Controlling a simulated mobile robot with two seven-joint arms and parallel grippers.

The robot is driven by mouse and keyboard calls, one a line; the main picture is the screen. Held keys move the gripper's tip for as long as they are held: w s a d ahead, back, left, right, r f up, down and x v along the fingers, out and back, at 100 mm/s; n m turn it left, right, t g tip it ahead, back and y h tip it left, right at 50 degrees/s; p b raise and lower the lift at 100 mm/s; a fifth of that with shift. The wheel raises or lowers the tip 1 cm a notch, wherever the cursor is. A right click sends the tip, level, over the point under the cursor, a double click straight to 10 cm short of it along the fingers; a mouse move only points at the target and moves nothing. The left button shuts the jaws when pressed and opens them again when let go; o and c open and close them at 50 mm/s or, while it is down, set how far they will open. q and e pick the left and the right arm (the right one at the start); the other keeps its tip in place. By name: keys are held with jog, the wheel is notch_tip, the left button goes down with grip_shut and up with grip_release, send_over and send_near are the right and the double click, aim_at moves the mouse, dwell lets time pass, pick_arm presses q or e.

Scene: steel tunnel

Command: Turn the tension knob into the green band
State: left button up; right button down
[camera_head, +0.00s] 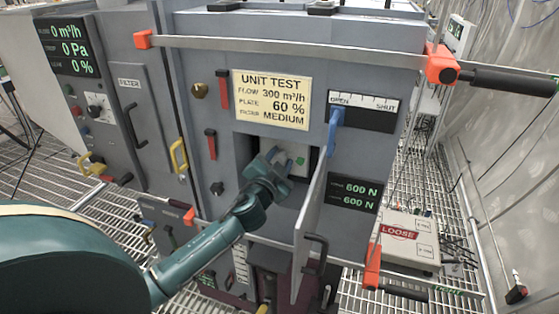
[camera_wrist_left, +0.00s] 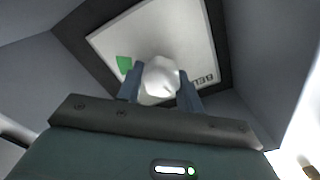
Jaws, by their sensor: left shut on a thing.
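The tension knob (camera_wrist_left: 160,76) is a pale rounded knob on a white plate (camera_wrist_left: 140,30) in the left wrist view. My left gripper (camera_wrist_left: 161,90) is shut on it, one blue finger on each side. The green band (camera_wrist_left: 124,64) shows as a small patch on the plate, left of the knob. Upside-down lettering (camera_wrist_left: 204,80), partly cut off, is on the plate's right. In the head view my left gripper (camera_head: 272,162) reaches into the recess, and the green band (camera_head: 300,161) shows just right of it. The knob is hidden there, and I cannot read its pointer. My right gripper is not in view.
An open door (camera_head: 308,225) stands out right of the recess, close to my left arm. The force display (camera_head: 354,194) reads 600 N on both lines. A blue lever (camera_head: 334,128) sits above right, under OPEN. A long bar (camera_head: 290,44) crosses the cabinet front above.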

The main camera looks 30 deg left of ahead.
pick_arm(q)
jog(key=shift+c, duration=1)
jog(key=shift+n, duration=0.3)
jog(key=n, duration=0.4)
jog(key=shift+b, duration=0.4)
jog(key=n, duration=0.1)
jog(key=n+p, duration=0.1)
jog(key=n, duration=0.1)
jog(key=shift+a+r+n, duration=0.15)
jog(key=shift+n, duration=0.15)
jog(key=shift+n+p, duration=0.4)
jog(key=shift+n, duration=0.8)
jog(key=shift+a+n, duration=0.1)
jog(key=shift+n, duration=0.2)
